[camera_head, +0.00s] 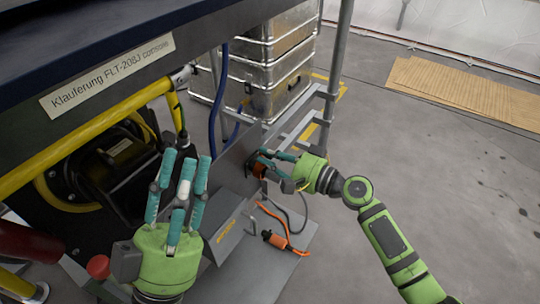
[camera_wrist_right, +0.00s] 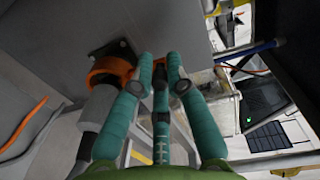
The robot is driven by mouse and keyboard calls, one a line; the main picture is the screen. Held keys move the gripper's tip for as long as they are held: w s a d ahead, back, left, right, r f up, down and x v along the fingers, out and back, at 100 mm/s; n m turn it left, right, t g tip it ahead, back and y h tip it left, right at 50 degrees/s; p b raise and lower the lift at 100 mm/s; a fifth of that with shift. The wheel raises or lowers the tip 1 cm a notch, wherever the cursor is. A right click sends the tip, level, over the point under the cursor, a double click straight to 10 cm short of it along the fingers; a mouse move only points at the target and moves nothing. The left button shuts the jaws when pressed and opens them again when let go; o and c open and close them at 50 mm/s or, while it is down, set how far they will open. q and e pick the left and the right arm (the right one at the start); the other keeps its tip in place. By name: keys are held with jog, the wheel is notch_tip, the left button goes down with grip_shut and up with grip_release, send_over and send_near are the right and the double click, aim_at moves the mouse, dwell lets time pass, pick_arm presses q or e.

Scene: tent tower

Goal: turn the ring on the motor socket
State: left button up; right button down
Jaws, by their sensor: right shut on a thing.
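The motor socket's orange ring (camera_head: 259,170) is on the grey panel, partly covered by my right gripper. In the right wrist view the orange ring (camera_wrist_right: 108,70) surrounds the socket, with a grey plug (camera_wrist_right: 98,108) below it. My right gripper (camera_head: 272,163) is at the ring, its teal fingers shut on it; the exact contact is partly hidden. In the right wrist view its fingertips (camera_wrist_right: 161,68) are at the ring's right side. My left gripper (camera_head: 182,168) is open and empty, fingers pointing up, in front of the black cable reel, away from the socket.
A second orange connector (camera_head: 274,239) with an orange cable lies on the grey base plate (camera_head: 262,275). A yellow bar (camera_head: 85,135) and black reel (camera_head: 115,165) are at left. Metal boxes (camera_head: 270,60) stand behind. Open floor (camera_head: 440,150) lies to the right.

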jog(key=shift+w+d+r, duration=0.15)
jog(key=shift+w, duration=0.05)
jog(key=c, duration=1.3)
grip_release()
jog(key=shift+o, duration=0.2)
jog(key=shift+s, duration=0.1)
jog(key=v, duration=1.2)
